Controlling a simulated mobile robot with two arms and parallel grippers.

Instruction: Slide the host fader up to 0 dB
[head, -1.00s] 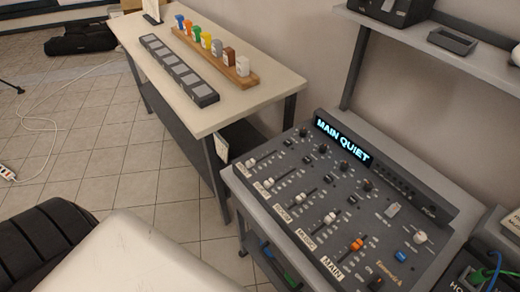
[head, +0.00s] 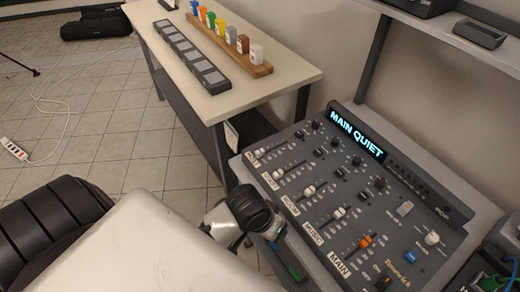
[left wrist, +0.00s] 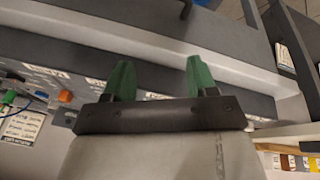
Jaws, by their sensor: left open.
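The mixer (head: 330,165) stands on a grey stand at the right of the head view. It has a row of white-capped faders and one orange-capped fader (head: 366,241) by the MAIN label. The label of the fader at the far left end (head: 258,164) is too small to read, so I cannot tell for certain which is the host fader. My right gripper is not in view.
The mixer's display (head: 356,136) reads MAIN QUIET. A pale table (head: 225,105) behind holds a wooden rack (head: 228,50) of coloured pieces and a grey slotted strip (head: 188,57). A shelf (head: 430,30) overhangs the back right. A power strip (head: 14,150) lies on the floor.

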